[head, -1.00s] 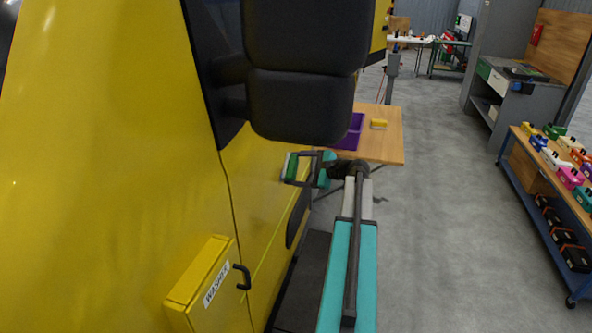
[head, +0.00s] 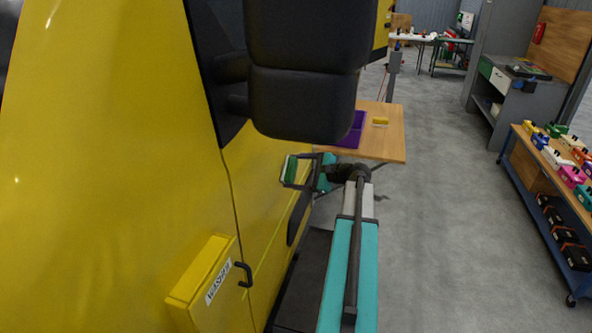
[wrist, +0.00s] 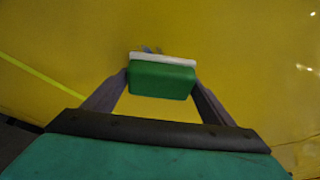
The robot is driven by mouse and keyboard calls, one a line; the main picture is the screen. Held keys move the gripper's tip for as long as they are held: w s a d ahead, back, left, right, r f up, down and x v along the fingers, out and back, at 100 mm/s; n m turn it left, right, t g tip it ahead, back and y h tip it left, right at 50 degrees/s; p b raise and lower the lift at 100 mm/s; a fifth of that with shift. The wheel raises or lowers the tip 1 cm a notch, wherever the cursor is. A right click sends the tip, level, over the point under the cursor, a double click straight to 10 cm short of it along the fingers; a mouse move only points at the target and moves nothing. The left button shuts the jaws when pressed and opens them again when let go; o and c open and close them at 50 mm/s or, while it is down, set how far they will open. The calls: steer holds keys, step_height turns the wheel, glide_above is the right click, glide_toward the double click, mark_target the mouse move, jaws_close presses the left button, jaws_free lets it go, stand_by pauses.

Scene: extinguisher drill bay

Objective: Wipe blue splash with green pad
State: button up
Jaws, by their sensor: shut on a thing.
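My gripper (head: 291,170) is shut on the green pad (head: 290,170), beside the yellow vehicle panel (head: 110,150). In the wrist view the green pad (wrist: 161,80) sits between my two fingertips (wrist: 161,84), its white edge towards the yellow panel (wrist: 60,45). I cannot tell whether the pad touches the panel. A small bluish-grey patch, perhaps part of the blue splash (wrist: 150,50), shows just past the pad's white edge. The pad hides the rest of that spot. No blue splash can be made out in the head view.
A yellow box labelled WASHER (head: 205,275) with a black handle juts from the panel at lower left. A black mirror (head: 303,90) hangs above my gripper. A wooden table (head: 388,145) with a purple tray (head: 354,130) stands beyond.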

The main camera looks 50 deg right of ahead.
mark_target(288, 178)
steer(key=shift+s+a, duration=0.15)
steer(key=shift+a, duration=0.1)
steer(key=shift+s+a, duration=0.1)
steer(key=shift+a, duration=0.05)
steer(key=shift+s+a, duration=0.35)
steer(key=shift+a, duration=0.5)
steer(key=shift+s+a, duration=0.35)
steer(key=shift+a, duration=0.5)
steer(key=shift+s, duration=0.1)
steer(key=shift+s+d+p, duration=0.1)
steer(key=shift+s+d, duration=0.35)
steer(key=shift+s, duration=0.4)
steer(key=shift+s+d+p, duration=0.1)
steer(key=shift+s+d, duration=0.4)
steer(key=shift+s, duration=0.4)
steer(key=shift+s+d+p, duration=0.1)
steer(key=shift+s+d, duration=0.35)
steer(key=shift+s, duration=0.4)
steer(key=shift+s+d, duration=0.35)
steer(key=shift+s, duration=0.35)
steer(key=shift+s+d, duration=0.35)
steer(key=shift+s, duration=0.3)
steer(key=shift+w+a, duration=0.1)
steer(key=shift+w, duration=0.1)
